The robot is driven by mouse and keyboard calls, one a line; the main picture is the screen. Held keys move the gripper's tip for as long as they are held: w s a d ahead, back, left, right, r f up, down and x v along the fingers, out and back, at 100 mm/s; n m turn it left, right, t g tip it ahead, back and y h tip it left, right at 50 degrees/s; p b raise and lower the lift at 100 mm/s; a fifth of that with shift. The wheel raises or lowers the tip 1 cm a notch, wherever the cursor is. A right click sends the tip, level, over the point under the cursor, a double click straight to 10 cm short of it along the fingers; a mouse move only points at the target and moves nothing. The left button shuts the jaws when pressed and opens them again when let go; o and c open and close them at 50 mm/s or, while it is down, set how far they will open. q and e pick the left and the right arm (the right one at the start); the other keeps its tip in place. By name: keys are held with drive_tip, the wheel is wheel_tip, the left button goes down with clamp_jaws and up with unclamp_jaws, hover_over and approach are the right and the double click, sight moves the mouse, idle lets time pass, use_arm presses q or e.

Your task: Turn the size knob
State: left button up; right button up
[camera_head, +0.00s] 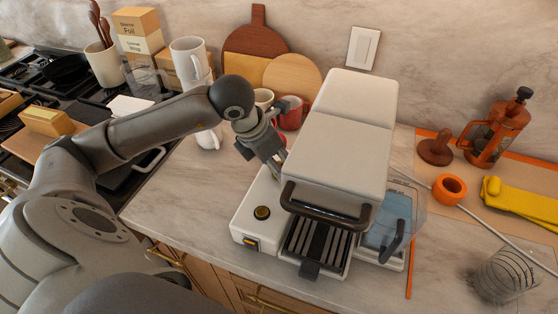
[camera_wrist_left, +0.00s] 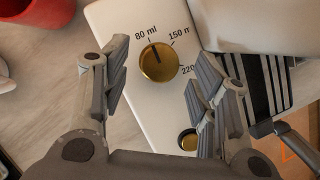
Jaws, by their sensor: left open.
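The size knob (camera_wrist_left: 159,62) is round and gold with a dark pointer line, on the white panel of the coffee machine (camera_head: 345,130). In the left wrist view its pointer line points up and slightly left, toward the "80 ml" mark; "150" and "220" marks follow to the right. The knob also shows in the head view (camera_head: 262,212). My left gripper (camera_wrist_left: 164,72) is open, with its fingers on either side of the knob in the picture and nothing between them; whether they touch it is unclear. In the head view the left gripper (camera_head: 277,162) is above the panel's back end. My right gripper is out of view.
A second gold button (camera_wrist_left: 188,140) is on the same panel. The machine's drip tray (camera_head: 318,245), dark handle (camera_head: 325,207) and blue water tank (camera_head: 392,218) are to the right. Red mugs (camera_head: 292,112) stand behind the gripper.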

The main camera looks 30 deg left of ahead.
use_arm(q)
drive_tip(key=shift+w+d+f, duration=0.1)
drive_tip(key=shift+w+f, duration=0.15)
drive_tip(key=shift+f, duration=0.6)
drive_tip(key=shift+c, duration=0.4)
